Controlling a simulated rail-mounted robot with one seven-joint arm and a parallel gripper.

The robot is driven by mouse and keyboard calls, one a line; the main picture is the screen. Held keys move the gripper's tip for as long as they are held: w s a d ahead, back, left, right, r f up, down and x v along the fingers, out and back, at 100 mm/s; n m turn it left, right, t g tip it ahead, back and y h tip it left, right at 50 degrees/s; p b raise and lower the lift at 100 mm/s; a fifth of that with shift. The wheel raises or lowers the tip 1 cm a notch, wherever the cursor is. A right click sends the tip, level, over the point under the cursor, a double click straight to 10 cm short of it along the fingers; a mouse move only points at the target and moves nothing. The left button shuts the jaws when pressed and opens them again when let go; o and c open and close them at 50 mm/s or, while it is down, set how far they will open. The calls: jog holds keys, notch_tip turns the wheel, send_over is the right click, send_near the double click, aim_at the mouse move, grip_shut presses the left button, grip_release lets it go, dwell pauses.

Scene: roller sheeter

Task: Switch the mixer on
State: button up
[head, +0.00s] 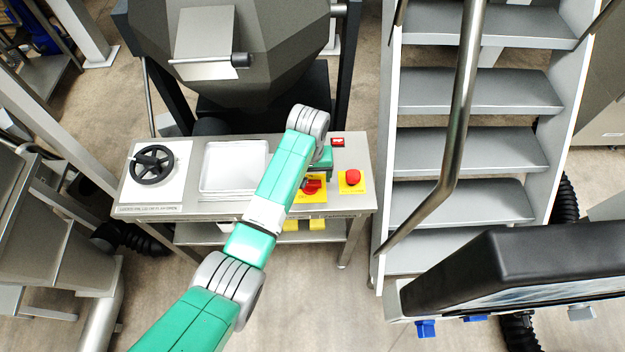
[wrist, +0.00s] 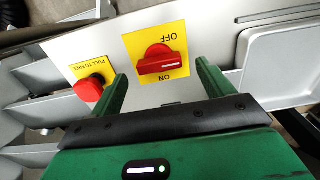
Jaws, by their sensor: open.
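The red rotary switch (wrist: 160,62) sits on a yellow plate marked OFF and ON, with the lettering upside down in the wrist view. Its bar lies roughly level across the plate, between the two words. It also shows in the head view (head: 313,187), partly covered by my arm. My gripper (wrist: 161,70) is open and empty, with one finger to each side of the switch in the wrist view. I cannot tell whether a finger touches it. In the head view my gripper (head: 321,162) is mostly hidden behind my wrist, above the table's right part.
A red mushroom button (head: 352,177) on yellow stands right of the switch. A white tray (head: 205,187) and a black handwheel (head: 152,165) are left on the steel table (head: 362,196). A large grey vessel (head: 280,60) stands behind. Metal stairs (head: 460,150) rise on the right.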

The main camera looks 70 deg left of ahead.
aim_at(310, 182)
jog(key=shift+f+b, duration=0.3)
jog(key=shift+f, duration=1.2)
jog(key=shift+w, duration=0.1)
jog(key=shift+c, duration=0.2)
jog(key=c, duration=1)
jog(key=shift+o, duration=0.2)
